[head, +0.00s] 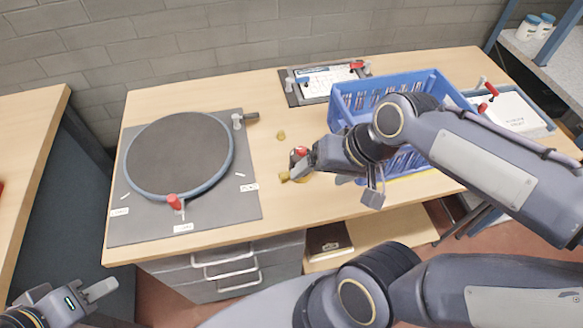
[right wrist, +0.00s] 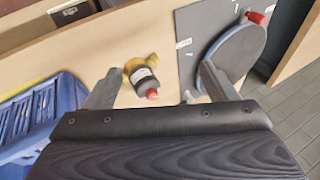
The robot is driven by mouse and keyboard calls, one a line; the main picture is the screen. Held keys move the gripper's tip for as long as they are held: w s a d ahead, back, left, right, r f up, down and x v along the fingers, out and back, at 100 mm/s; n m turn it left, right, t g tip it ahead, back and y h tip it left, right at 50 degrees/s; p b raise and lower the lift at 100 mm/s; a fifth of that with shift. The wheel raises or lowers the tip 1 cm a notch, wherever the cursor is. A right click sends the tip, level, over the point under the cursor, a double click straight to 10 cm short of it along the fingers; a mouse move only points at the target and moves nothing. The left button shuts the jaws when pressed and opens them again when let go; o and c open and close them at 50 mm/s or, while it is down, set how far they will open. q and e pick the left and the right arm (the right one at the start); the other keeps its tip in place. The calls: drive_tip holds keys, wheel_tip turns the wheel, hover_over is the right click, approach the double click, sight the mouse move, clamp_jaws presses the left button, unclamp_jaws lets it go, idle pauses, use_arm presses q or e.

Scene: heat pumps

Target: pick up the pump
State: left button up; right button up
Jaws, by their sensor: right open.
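The pump (right wrist: 143,80) is a small dark body with a pale label, a yellow brass part and a red cap. It is on the wooden table, and in the right wrist view it shows between the two spread fingers. My right gripper (right wrist: 157,88) is open and empty, with the pump ahead of its fingers. In the head view the right gripper (head: 300,166) is over the table by the pump and hides most of it; the red cap (head: 299,152) and a bit of brass show. My left gripper (head: 82,292) is low at the bottom left, away from the table; its jaw opening is unclear.
A blue crate (head: 350,92) stands to the right of the pump, close to my right arm. A grey plate with a round dark disc (head: 180,155) is at the left. A board with a white sheet (head: 325,80) is at the back.

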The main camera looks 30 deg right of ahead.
sight(299, 148)
drive_tip(key=w+f+m+g+h, duration=0.1)
drive_tip(key=w+m, duration=0.1)
drive_tip(key=w, duration=0.2)
drive_tip(key=w+d+f+m+g+h+p, duration=0.1)
drive_tip(key=w+f+m, duration=0.1)
drive_tip(key=w, duration=0.3)
drive_tip(key=w+d+f+m+g+h, duration=0.1)
drive_tip(key=w+f+m+g, duration=0.1)
drive_tip(key=w+m, duration=0.1)
drive_tip(key=shift+w+d+m+h, duration=0.15)
drive_tip(key=shift+w+m+h, duration=0.15)
drive_tip(key=shift+w, duration=0.35)
drive_tip(key=shift+w+f, duration=0.1)
drive_tip(key=shift+f, duration=0.2)
drive_tip(key=f, duration=0.7)
drive_tip(key=shift+d+f, duration=0.25)
drive_tip(key=c, duration=1.6)
clamp_jaws()
drive_tip(key=shift+r, duration=0.1)
